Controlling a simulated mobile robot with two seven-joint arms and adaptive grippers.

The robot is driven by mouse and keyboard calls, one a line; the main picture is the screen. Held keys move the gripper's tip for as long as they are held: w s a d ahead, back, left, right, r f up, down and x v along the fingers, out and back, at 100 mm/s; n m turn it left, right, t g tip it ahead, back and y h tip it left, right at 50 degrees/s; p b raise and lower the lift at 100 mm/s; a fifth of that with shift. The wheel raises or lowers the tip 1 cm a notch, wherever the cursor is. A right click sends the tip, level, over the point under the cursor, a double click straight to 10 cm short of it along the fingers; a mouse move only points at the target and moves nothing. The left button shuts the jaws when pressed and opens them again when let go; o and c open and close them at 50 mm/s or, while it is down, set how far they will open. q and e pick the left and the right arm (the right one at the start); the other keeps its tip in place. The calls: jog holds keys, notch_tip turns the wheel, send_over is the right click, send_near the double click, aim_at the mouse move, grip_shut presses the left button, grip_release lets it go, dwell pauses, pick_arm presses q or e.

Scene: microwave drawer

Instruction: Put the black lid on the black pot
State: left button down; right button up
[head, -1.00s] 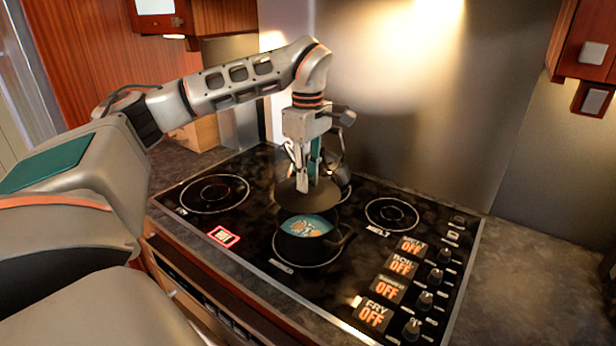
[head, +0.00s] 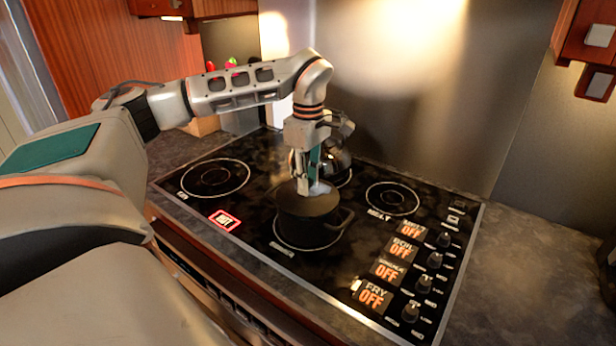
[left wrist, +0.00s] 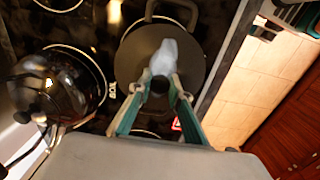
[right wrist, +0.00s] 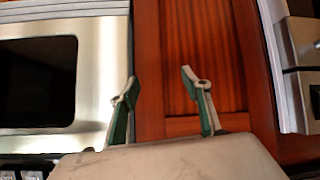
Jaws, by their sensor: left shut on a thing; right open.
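The black pot (head: 303,229) stands on the front burner of the cooktop, its handle to the right. The dark round lid (head: 325,203) lies over the pot's mouth and hides the contents. In the left wrist view, the lid (left wrist: 137,58) covers the pot, and one loop handle of the pot (left wrist: 172,6) shows beyond the rim. My left gripper (head: 307,190) points down, shut on the lid's knob (left wrist: 159,84). A pale, whitish wisp shows by its fingertips. My right gripper (right wrist: 159,80) is open and empty, facing a wooden panel.
A shiny kettle (head: 336,150) stands behind the pot; it also shows in the left wrist view (left wrist: 55,88). The left burner (head: 215,178) and back right burner (head: 392,198) are bare. A red-lit label (head: 225,220) and several knobs mark the cooktop.

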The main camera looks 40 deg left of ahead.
pick_arm(q)
jog(key=shift+f, duration=0.5)
dwell(2.2)
jog(key=c, duration=1.8)
grip_release()
jog(key=o, duration=0.5)
jog(key=shift+r, duration=3.5)
jog(key=shift+s, duration=0.1)
